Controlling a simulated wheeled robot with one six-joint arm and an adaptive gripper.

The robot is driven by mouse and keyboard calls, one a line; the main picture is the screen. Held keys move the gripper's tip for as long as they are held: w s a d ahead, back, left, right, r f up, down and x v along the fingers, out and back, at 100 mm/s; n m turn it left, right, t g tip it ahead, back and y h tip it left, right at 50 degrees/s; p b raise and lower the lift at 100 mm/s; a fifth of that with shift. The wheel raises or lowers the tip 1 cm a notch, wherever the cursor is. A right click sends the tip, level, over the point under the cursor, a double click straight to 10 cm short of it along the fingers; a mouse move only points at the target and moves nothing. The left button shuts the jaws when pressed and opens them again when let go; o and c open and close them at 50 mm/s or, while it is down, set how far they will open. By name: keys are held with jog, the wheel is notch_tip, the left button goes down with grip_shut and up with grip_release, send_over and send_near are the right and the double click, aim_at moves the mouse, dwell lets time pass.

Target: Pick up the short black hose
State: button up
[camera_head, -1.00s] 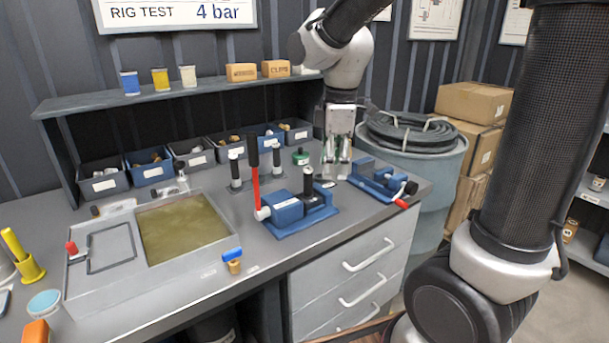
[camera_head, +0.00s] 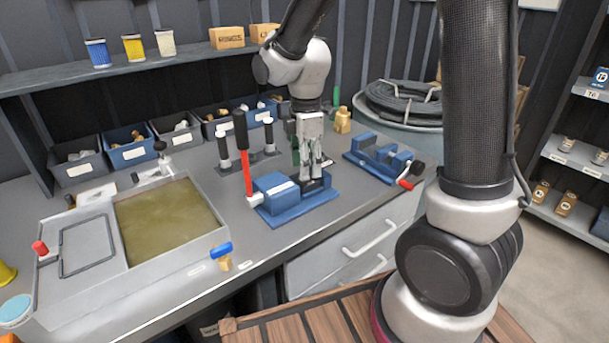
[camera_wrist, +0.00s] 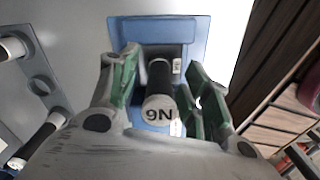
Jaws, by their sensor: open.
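A short black hose (camera_wrist: 160,78) with a white, marked end stands in the blue test block (camera_wrist: 158,28). It points up toward the wrist camera. My gripper (camera_wrist: 163,65) is open, with green-padded fingers on either side of the hose; I cannot tell whether they touch it. In the head view, my gripper (camera_head: 312,178) points down at the blue test block (camera_head: 285,200) and mostly hides the hose. Two more black hoses with white bands stand in a rack behind: the left one (camera_head: 223,150) and the right one (camera_head: 268,137).
A red-handled lever (camera_head: 245,160) rises just left of the block. A blue vise (camera_head: 383,158) stands to the right. A tank of murky liquid (camera_head: 165,220) is on the left, and labelled bins (camera_head: 128,150) line the back. A brass fitting (camera_head: 343,122) stands behind my gripper.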

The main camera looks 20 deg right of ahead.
jog(key=shift+f, duration=0.2)
grip_shut()
